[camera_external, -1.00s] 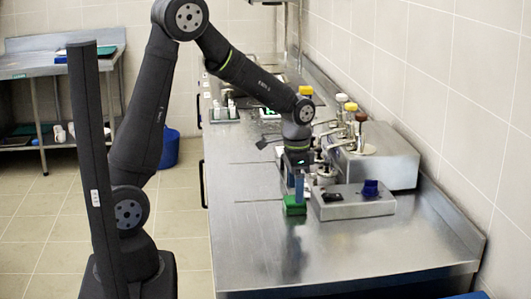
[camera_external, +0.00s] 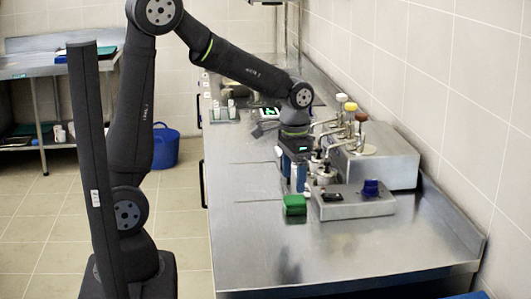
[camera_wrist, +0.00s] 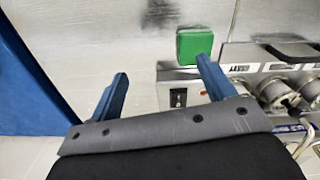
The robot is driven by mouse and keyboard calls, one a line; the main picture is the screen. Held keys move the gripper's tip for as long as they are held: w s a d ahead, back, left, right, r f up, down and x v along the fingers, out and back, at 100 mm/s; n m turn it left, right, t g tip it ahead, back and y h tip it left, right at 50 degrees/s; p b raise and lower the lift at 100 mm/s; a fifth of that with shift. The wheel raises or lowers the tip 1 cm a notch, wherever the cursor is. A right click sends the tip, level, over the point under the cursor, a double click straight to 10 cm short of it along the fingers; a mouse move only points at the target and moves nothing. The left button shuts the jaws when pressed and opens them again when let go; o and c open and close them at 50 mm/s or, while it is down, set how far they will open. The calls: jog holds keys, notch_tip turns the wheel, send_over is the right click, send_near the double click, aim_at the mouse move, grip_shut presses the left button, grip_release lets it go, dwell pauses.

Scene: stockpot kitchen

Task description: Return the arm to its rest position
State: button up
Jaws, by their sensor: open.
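My gripper (camera_external: 292,178) hangs from the wrist above the steel counter, fingers pointing down. In the wrist view its two blue fingers (camera_wrist: 162,68) are spread apart with nothing between them. The block also shows in the wrist view (camera_wrist: 194,45), beyond the tip of the right finger. My arm is bent, with its elbow high at the upper left of the external view.
A grey box with a dark blue knob (camera_external: 371,188) stands right of the block. Behind it are a steel unit (camera_external: 380,160) and several pump dispensers with coloured tops. The front of the counter (camera_external: 350,250) is bare. A blue bucket (camera_external: 165,147) stands on the floor.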

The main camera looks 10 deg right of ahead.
jog(key=w+a+f+n, duration=0.1)
jog(key=w+a+n, duration=0.2)
jog(key=w, duration=0.5)
jog(key=w+a+f+n, duration=0.1)
jog(key=w+a+n, duration=0.2)
jog(key=w+a, duration=0.2)
jog(key=w, duration=0.3)
jog(key=shift+w+a+f+n, duration=0.25)
jog(key=shift+f+n, duration=0.15)
jog(key=shift+r, duration=0.1)
jog(key=s+d+r+m, duration=0.1)
jog(key=s+d+m, duration=0.2)
jog(key=s, duration=0.5)
jog(key=s+d+r+m, duration=0.1)
jog(key=s+d+m, duration=0.2)
jog(key=s+d, duration=0.2)
jog(key=s, duration=0.3)
jog(key=shift+s+d+r+m, duration=0.3)
jog(key=shift+m, duration=0.1)
jog(key=shift+w, duration=0.1)
